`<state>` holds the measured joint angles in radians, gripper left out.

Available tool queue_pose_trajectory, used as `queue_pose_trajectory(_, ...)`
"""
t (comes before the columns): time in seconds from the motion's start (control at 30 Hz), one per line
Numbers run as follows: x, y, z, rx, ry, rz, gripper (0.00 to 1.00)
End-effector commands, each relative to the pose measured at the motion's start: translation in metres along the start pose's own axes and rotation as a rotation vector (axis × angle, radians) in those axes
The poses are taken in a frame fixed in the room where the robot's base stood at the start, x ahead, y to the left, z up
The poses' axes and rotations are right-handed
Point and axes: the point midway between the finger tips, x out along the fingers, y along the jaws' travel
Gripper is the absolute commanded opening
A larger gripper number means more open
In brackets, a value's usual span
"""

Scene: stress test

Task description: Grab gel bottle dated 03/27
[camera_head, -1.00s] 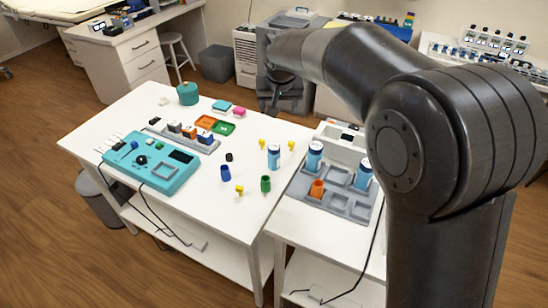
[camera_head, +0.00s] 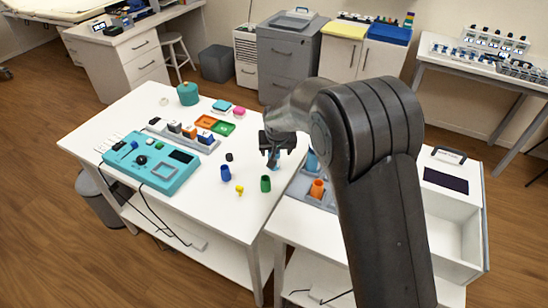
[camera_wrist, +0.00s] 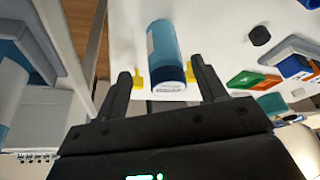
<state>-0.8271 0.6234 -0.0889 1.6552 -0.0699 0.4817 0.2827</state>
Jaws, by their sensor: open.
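A blue bottle (camera_wrist: 162,45) with a pale label and a darker blue end lies between my gripper's fingers in the wrist view. Small print shows on its end, too blurred to read, so I cannot tell its date. In the head view only a bit of this bottle (camera_head: 273,165) shows under my gripper (camera_head: 276,152), above the white table. My gripper (camera_wrist: 161,70) is open, one finger on each side of the bottle, with gaps visible. Another blue bottle (camera_head: 311,161) stands in the grey tray at right, partly hidden by my arm.
Yellow pieces (camera_wrist: 137,79) sit near both fingers. A green cup (camera_head: 265,183), blue cup (camera_head: 225,173) and yellow piece (camera_head: 239,190) stand in front of my gripper. An orange cup (camera_head: 317,188) is in the tray.

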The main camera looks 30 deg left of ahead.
Motion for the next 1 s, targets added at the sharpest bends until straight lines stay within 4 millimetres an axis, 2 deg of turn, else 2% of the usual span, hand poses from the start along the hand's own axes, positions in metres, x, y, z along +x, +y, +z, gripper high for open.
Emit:
queue_pose_trajectory(0.1,0.018,-0.004,-0.001,-0.001,-0.002,0.0,0.65)
queue_pose_trajectory(0.3,0.041,-0.006,-0.002,0.0,-0.001,0.0,0.65)
queue_pose_trajectory(0.6,0.045,-0.006,-0.003,0.0,0.0,0.0,0.65)
queue_pose_trajectory(1.0,0.045,-0.006,-0.003,0.0,0.0,0.0,0.33)
